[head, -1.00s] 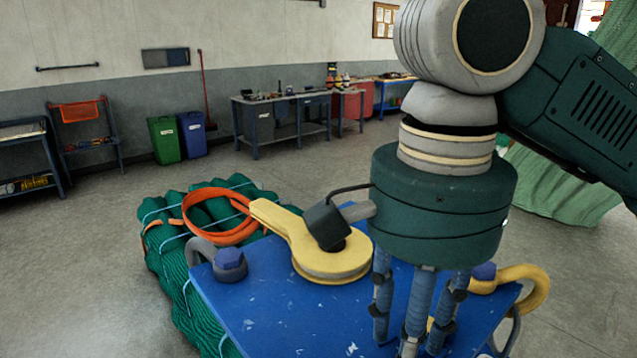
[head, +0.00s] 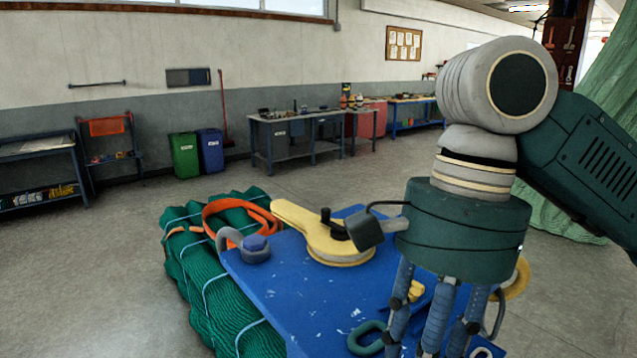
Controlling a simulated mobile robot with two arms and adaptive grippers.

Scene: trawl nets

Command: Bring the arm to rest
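My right arm comes in from the right in the head view. Its gripper (head: 432,345) hangs down over the right part of a blue board (head: 300,290), with blue-grey fingers cut off by the bottom edge, so I cannot tell whether they are open or shut. On the board, a yellow block with a round end (head: 318,236) lies at the back middle. A grey shackle with a blue pin (head: 254,245) is at the left, and a dark green link (head: 366,338) lies just left of the fingers. A yellow hook (head: 519,278) shows partly behind the gripper. My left gripper is out of view.
The board lies against a green net bundle (head: 222,318) with an orange strap (head: 236,212) on it. Green (head: 184,155) and blue (head: 210,150) bins and a workbench (head: 283,140) stand along the wall. The floor at left is clear. A green net (head: 590,160) hangs at right.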

